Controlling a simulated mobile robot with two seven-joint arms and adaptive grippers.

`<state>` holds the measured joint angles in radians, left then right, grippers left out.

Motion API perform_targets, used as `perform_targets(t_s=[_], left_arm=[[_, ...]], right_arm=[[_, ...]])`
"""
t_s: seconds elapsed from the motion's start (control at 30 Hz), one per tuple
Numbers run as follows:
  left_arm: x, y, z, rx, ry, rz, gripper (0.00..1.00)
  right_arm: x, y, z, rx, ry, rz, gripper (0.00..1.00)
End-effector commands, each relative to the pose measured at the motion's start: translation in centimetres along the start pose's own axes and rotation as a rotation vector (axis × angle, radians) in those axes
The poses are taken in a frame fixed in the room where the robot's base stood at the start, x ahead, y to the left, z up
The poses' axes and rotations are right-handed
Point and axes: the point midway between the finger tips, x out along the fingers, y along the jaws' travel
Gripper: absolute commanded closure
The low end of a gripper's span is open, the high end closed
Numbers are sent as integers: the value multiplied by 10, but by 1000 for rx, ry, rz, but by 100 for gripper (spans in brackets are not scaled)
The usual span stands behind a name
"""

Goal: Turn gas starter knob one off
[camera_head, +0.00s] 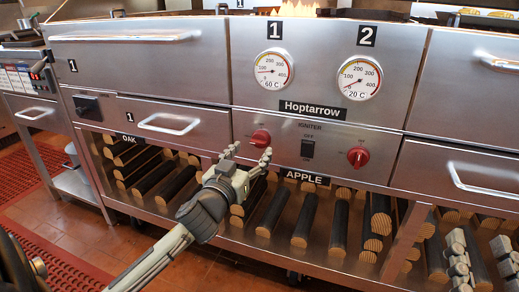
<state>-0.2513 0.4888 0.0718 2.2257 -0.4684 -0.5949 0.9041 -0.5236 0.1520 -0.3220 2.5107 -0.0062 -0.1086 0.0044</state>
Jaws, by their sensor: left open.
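The red gas starter knob one (261,138) is on the grill's steel front panel, left of the black igniter switch (308,149). A second red knob (358,156) is to the right of the switch. I cannot tell whether a fingertip touches the knob. My right gripper (480,241) is at the lower right, with its fingers apart and its lower part cut off by the frame.
Gauge one (273,71) and gauge two (359,78) are above the knobs. Flames (296,9) show at the top above gauge one. Drawers with bar handles flank the panel. Wood logs (307,221) fill the racks below. Red mats lie on the floor at left.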

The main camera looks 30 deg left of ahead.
Motion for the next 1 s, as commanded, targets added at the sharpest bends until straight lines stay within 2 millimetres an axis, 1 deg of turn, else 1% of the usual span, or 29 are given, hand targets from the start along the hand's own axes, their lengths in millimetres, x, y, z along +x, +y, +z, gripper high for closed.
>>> perform_targets(t_s=[0.03, 0.1, 0.2, 0.3, 0.43, 0.63, 0.67, 1.0], left_arm=[[10, 0, -1, 2, 2, 0, 39], [21, 0, 0, 1, 1, -1, 39], [34, 0, 0, 1, 0, -1, 39], [43, 0, 1, -1, -2, -1, 39], [48, 0, 2, -1, -3, -1, 39], [48, 0, 2, -1, -4, -2, 39], [48, 0, 2, -1, -4, -2, 40], [48, 0, 2, 0, -4, -2, 82]], right_arm=[[0, -1, -1, 2, 6, -1, 60], [0, -1, -2, 3, 13, -2, 60], [0, -2, -5, 5, 25, -3, 60], [0, -3, -6, 7, 34, -5, 60], [0, -3, -7, 8, 38, -5, 60], [0, -3, -7, 8, 38, -5, 60], [0, -3, -7, 8, 38, -5, 60], [0, -3, -7, 8, 38, -6, 60]])
